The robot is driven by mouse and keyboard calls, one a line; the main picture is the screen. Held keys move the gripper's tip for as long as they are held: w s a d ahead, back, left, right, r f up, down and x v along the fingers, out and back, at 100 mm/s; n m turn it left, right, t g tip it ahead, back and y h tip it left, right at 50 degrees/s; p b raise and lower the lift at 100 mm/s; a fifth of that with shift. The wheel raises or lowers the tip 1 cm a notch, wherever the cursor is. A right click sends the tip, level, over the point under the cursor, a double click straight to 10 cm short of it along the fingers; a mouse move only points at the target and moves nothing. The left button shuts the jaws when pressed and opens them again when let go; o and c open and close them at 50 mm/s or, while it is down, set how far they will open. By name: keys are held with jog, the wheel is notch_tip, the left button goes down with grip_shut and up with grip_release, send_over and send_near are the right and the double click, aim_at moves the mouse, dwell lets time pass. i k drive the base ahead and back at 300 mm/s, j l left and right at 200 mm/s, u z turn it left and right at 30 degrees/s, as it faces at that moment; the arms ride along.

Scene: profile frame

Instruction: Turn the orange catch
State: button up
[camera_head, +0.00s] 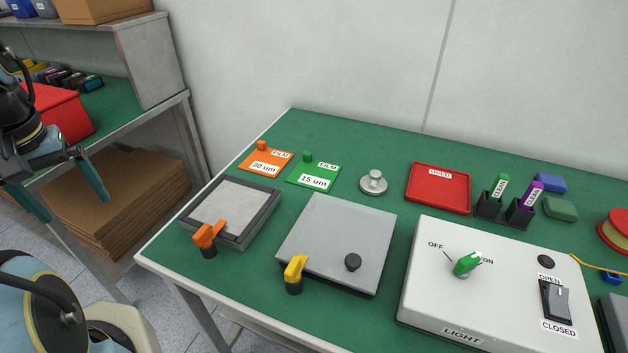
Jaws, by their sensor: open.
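The orange catch (208,237) stands on a dark post at the front edge of a dark square frame (260,224) with a pale grey sheet inside. The catch's arm points up and to the right, over the frame's front rim. My gripper (72,208) is at the far left, its two greenish fingers spread apart and empty. It is well away from the catch, to the left of the green table's edge.
On the green table (345,143) a grey plate (340,236) with a yellow catch (295,272) lies right of the frame. Orange (266,160) and green (315,173) film cards lie behind. A white switch box (415,300) stands at right. A side shelf bench (150,100) is behind my gripper.

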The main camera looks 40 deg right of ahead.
aim_at(203, 237)
jog(key=k+l+u, duration=0.1)
jog(key=u, duration=0.25)
jog(key=k+u, duration=0.45)
jog(key=u, duration=0.3)
